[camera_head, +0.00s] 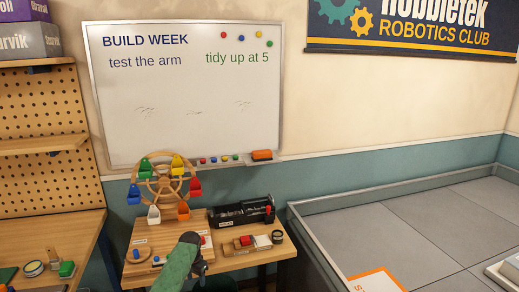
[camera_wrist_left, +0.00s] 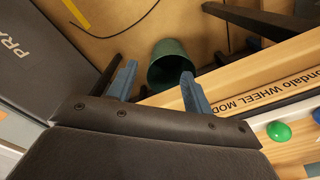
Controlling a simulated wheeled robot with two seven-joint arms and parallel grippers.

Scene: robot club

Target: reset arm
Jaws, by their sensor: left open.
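My left gripper (camera_head: 199,265) is in the head view at the front of the small wooden table, above or just before its near edge; I cannot tell its height. My green arm part covers some of the table there. In the left wrist view, its two blue fingers (camera_wrist_left: 160,82) stand well apart. No object is held between them. Beyond them, lower down, a dark green bin (camera_wrist_left: 168,62) shows, partly behind one finger. My right gripper is in neither view.
The wooden table (camera_head: 240,262) bears a Ferris wheel model (camera_head: 160,186), a black machine (camera_head: 240,213) and small blocks. A pegboard bench (camera_head: 60,225) stands at left, a grey walled arena (camera_head: 420,225) at right. A whiteboard (camera_head: 185,100) hangs behind.

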